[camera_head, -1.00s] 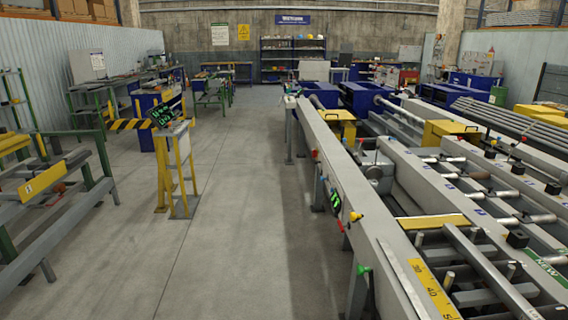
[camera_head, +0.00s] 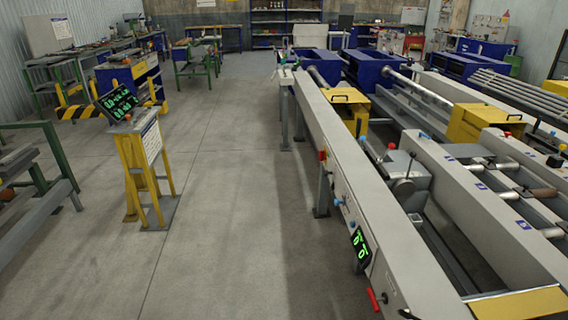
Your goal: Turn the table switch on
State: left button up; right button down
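The long grey runout table (camera_head: 345,145) runs from the lower right toward the back of the hall. Its left side carries a dark panel with green lit symbols (camera_head: 361,246), a red handle (camera_head: 374,299) below it, a blue knob (camera_head: 337,202) and a red button (camera_head: 322,156) farther back. Which of these is the table switch, and its state, I cannot tell. Neither of my grippers is in view.
A yellow control stand (camera_head: 145,165) with a green-lit screen (camera_head: 119,103) stands on the left. Green-framed racking (camera_head: 55,185) is at the far left. Clear concrete floor (camera_head: 230,200) lies between the stand and the table. Workbenches stand farther back.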

aim_at(322, 154)
jog(key=i+j+z, duration=0.2)
jog(key=i, duration=0.2)
jog(key=i+z, duration=0.25)
jog(key=i, duration=0.2)
jog(key=i+j+z, duration=0.1)
jog(key=z, duration=0.25)
jog(key=i+j+z, duration=0.1)
jog(key=z, duration=0.25)
jog(key=j+z, duration=0.2)
jog(key=z, duration=0.15)
jog(key=i, duration=0.05)
